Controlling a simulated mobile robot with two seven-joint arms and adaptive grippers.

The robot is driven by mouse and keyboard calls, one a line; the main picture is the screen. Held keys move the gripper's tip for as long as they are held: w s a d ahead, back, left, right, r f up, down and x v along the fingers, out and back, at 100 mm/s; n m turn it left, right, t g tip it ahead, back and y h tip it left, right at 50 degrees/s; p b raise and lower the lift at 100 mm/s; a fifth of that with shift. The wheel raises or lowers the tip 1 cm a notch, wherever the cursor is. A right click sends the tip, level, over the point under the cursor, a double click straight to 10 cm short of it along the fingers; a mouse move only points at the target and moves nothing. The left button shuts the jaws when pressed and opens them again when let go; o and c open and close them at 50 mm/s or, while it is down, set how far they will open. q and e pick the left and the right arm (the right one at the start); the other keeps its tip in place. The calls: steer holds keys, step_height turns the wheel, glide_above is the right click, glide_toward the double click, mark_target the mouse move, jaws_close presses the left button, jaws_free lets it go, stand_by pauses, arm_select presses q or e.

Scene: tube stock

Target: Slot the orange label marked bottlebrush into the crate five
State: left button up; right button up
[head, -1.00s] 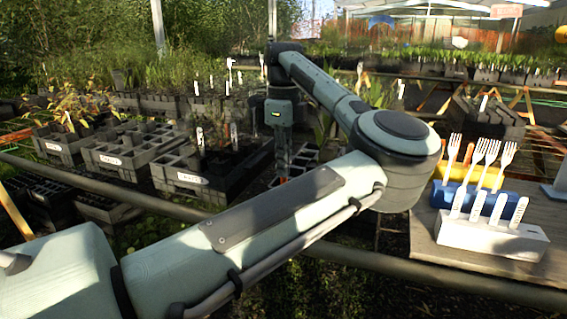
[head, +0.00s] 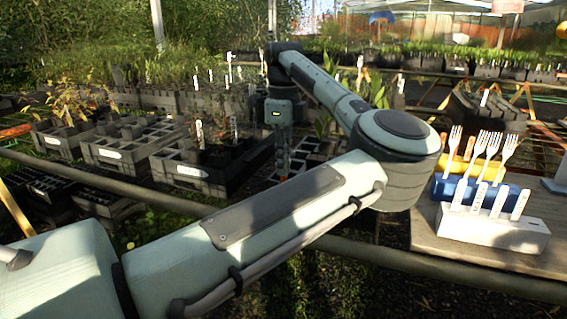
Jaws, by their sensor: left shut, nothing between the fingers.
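My left arm crosses the view, and my left gripper (head: 282,168) points down over a dark grey crate (head: 308,150) in the middle. Its fingers look shut with nothing held. The arm hides part of the area below. Three more grey crates with white tags stand to the left: a nearer one (head: 187,174), a middle one (head: 112,153) and a far left one (head: 52,142). Their tag writing is too small to read, so I cannot tell which is crate five. Orange upright pieces (head: 469,148) stand at the yellow block (head: 483,172) on the right; their writing cannot be read. My right gripper is not in view.
On a wooden bench (head: 430,232) at right stand a white block (head: 490,231) with white labels and a blue block (head: 470,193) with white forks. Metal rails (head: 130,192) run in front of the crates. Plants fill several crates behind.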

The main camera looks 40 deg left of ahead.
arm_select(q)
steer(key=o, duration=0.6)
step_height(320, 180, up, 12)
steer(key=shift+r, duration=0.1)
stand_by(0.8)
